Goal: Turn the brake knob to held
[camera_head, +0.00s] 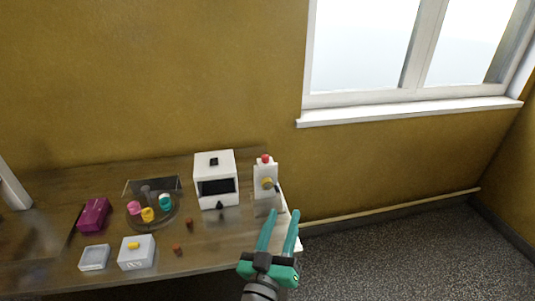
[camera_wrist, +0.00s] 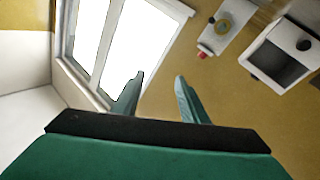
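A white upright box (camera_head: 265,190) with a red button (camera_head: 265,159) on top stands near the table's right end. A second yellow knob (camera_head: 134,245) sits on a low grey-white box (camera_head: 137,259) at the table's front. No readable label tells which knob is the brake. My gripper (camera_head: 283,213) is open and empty, in front of the upright box and apart from both knobs. Its fingers also show in the wrist view (camera_wrist: 160,77).
A white machine (camera_head: 216,165) with a dark opening stands left of the upright box. A purple block (camera_head: 94,214), a clear-lidded box (camera_head: 95,258) and small brown pieces (camera_head: 178,250) lie about. Floor is clear at the right.

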